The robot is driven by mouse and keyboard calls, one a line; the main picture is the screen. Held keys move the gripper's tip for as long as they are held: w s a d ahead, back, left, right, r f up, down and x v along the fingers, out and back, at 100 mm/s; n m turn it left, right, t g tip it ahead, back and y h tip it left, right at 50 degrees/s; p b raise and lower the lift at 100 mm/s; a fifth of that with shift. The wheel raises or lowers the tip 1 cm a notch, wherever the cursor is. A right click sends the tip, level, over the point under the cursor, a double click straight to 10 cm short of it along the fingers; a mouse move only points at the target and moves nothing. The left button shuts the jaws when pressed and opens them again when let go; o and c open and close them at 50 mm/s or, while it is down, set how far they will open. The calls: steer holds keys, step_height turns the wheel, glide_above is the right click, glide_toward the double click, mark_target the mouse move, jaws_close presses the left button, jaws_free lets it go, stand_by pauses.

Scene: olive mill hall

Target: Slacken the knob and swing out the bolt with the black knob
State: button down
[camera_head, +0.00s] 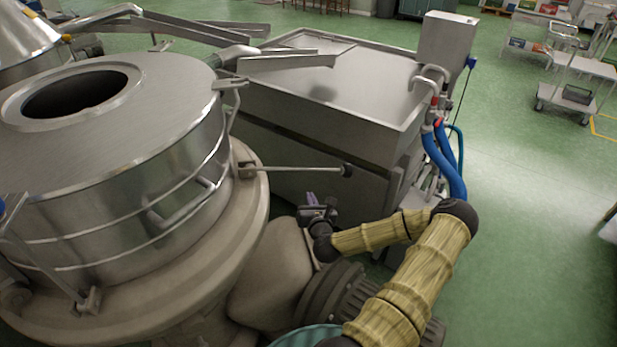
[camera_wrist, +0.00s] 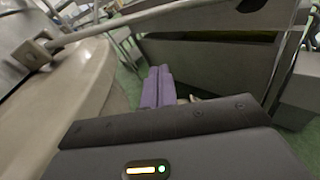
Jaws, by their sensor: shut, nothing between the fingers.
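The bolt (camera_head: 295,169) with the black knob (camera_head: 347,170) sticks out roughly level to the right from its pivot bracket (camera_head: 247,171) on the vessel's rim. It points away from the steel lid (camera_head: 165,120). In the wrist view the bolt's rod (camera_wrist: 150,22) crosses the top, with its pivot block (camera_wrist: 32,54) at left and the dark knob (camera_wrist: 251,5) at the upper edge. My gripper (camera_head: 311,197), with purple fingers (camera_wrist: 157,86), is shut and empty. In the head view it appears below the rod, left of the knob, apart from both.
Another bolt (camera_head: 233,105) stands upright against the lid's far right side; one with a blue knob (camera_head: 2,207) is at the left edge. A large steel tank (camera_head: 330,150) stands behind my gripper, with blue hoses (camera_head: 445,165) at its right. Green floor (camera_head: 510,200) is open at right.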

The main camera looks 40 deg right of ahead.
mark_target(298, 170)
steer(key=w+d+r+p, duration=0.3)
steer(key=w+p, duration=0.2)
steer(key=p, duration=0.1)
steer(key=shift+w+d, duration=0.25)
steer(key=shift+w, duration=0.05)
steer(key=shift+d, duration=0.1)
stand_by(0.4)
